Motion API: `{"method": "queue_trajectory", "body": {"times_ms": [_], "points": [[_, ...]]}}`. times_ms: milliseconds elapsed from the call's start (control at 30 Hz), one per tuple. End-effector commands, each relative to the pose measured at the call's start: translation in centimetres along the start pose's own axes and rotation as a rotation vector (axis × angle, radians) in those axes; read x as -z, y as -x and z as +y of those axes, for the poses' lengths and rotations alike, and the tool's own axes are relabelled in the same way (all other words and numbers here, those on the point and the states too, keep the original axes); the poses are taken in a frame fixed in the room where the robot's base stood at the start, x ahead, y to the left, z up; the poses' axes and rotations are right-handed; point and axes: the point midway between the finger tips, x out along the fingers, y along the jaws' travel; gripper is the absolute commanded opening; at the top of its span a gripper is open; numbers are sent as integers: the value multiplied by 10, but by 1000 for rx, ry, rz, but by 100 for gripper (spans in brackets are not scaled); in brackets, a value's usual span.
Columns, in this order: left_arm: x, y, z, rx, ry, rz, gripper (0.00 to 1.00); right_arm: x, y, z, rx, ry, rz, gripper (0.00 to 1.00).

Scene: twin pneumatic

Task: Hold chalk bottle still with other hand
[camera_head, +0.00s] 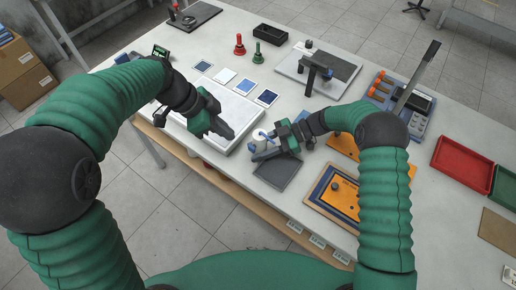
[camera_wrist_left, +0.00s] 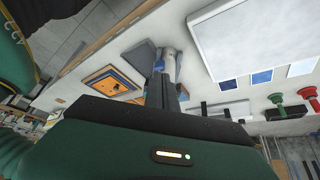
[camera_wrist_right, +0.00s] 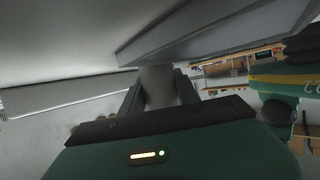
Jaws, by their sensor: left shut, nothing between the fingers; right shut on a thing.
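The chalk bottle (camera_head: 259,135), pale with a blue tip, is held by my right gripper (camera_head: 264,152) above the front of the table, near the grey tray. In the right wrist view the bottle (camera_wrist_right: 158,85) shows as a pale grey cylinder between the two fingers. My left gripper (camera_head: 224,130) is shut and empty over the right part of the white panel, a little left of the bottle and apart from it. In the left wrist view the shut fingers (camera_wrist_left: 165,88) point toward the bottle and right gripper, which partly overlap behind them.
The white panel (camera_head: 190,112) lies under my left gripper. A grey tray (camera_head: 283,173) sits at the front edge, with orange-and-blue boards (camera_head: 330,199) to its right.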

Motion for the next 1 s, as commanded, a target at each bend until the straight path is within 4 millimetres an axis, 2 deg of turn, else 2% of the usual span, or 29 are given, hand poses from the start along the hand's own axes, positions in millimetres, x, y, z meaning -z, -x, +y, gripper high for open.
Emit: {"method": "queue_trajectory", "body": {"times_ms": [267,367,467,567,600,700,800,1000], "points": [[-1,-1,1,-3,12,3,0,-1,0,0,1,-1,-1,0],[-12,-10,9,-33,137,34,0,-1,0,0,1,-1,-1,0],[-33,-28,29,-103,446,112,0,-1,0,0,1,-1,-1,0],[-56,-47,55,-201,908,225,0,-1,0,0,1,-1,-1,0],[-63,-53,64,-244,1111,274,0,-1,0,0,0,-1,-1,0],[-76,-61,78,-326,1504,373,0,-1,0,0,0,-1,-1,0],[-82,-64,82,-368,1703,426,0,-1,0,0,0,-1,-1,0],[-83,-64,82,-376,1739,436,0,-1,0,0,1,-1,-1,0]]}}
